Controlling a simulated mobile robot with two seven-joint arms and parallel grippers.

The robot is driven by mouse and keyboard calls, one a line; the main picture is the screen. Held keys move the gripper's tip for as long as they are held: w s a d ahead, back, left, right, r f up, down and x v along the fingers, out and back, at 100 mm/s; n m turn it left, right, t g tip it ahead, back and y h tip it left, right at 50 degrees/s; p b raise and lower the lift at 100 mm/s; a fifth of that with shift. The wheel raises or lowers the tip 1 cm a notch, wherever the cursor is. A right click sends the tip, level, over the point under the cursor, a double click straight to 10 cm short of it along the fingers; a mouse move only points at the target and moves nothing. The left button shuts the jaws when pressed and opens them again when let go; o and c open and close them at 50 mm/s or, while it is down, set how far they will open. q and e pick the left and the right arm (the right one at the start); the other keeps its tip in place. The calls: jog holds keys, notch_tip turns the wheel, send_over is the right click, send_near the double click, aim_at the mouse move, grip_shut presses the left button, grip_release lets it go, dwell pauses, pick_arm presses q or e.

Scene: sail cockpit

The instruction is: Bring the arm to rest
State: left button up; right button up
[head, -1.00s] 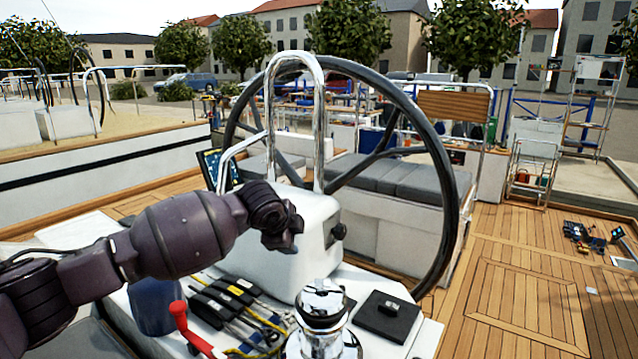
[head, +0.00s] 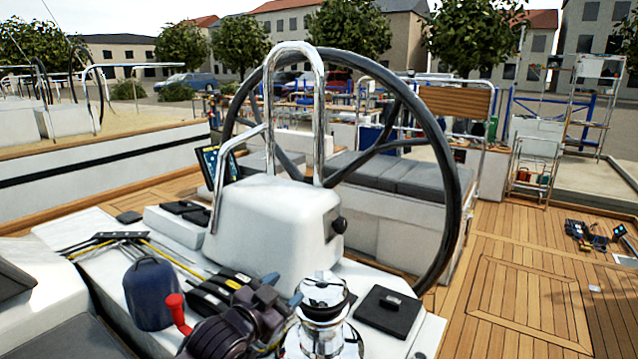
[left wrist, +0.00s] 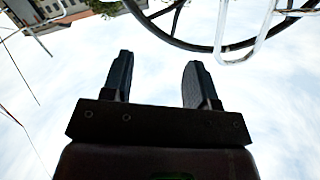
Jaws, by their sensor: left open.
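My left arm, dark purple-grey, shows low in the head view, in front of the white pedestal (head: 275,215) and left of the chrome winch (head: 323,300). The black steering wheel (left wrist: 185,42) rim and a chrome rail cross the top of that view. My right gripper is in neither view.
The steering wheel (head: 456,205) stands behind the chrome guard rail (head: 319,120). A blue bag (head: 150,294), a red handle (head: 176,310) and a black hatch plate (head: 388,311) lie around my arm. Open teak deck (head: 520,290) is at right.

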pick_arm(q)
jog(key=s+a+f+n+y+b, duration=0.1)
jog(key=s+a+f+n+y, duration=0.2)
jog(key=s+a+f, duration=0.5)
jog(key=s+a+f+n+y+b, duration=0.1)
jog(key=s+a+f+n+y, duration=0.25)
jog(key=s+a+f, duration=0.55)
jog(key=s+a+f+n+g+y+b, duration=0.1)
jog(key=s+a+f+n+g+y, duration=0.1)
jog(key=s+f, duration=1.2)
jog(key=shift+a+n+g+b, duration=0.4)
jog(key=shift+a+g, duration=0.25)
jog(key=shift+g, duration=0.15)
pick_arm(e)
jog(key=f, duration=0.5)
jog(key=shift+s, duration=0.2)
pick_arm(q)
jog(key=shift+f, duration=0.1)
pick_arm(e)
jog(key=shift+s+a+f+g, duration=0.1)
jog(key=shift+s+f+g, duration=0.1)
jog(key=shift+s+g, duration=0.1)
